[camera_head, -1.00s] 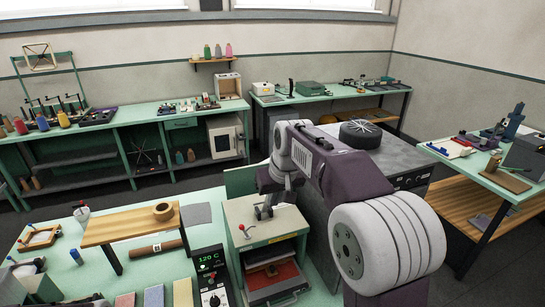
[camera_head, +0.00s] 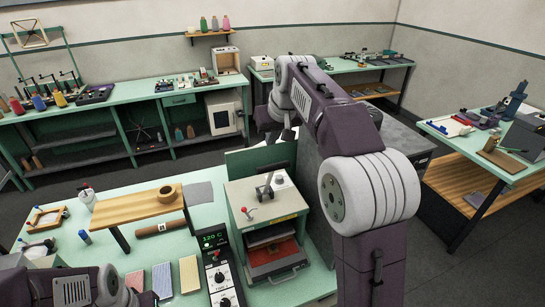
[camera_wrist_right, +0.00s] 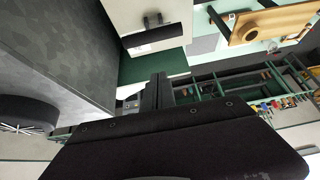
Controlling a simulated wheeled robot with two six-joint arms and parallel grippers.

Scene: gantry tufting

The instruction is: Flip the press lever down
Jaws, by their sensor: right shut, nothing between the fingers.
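The press (camera_head: 262,222) is a pale box with a green front edge and an open slot holding a red plate. On its top stands a grey bracketed lever (camera_head: 265,187), its arm tilted upward. A small red-knobbed stick (camera_head: 246,212) rises at its front left. My right gripper (camera_head: 287,133) is shut and empty, above and behind the press, apart from the lever. The right wrist view shows its closed fingers (camera_wrist_right: 157,92) and the pale press top (camera_wrist_right: 150,12) with the dark bracket. My left arm shows at the bottom left; its gripper's (camera_head: 146,299) jaws are unclear.
A temperature controller (camera_head: 217,262) stands left of the press. A dark cabinet (camera_head: 405,135) stands behind on the right.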

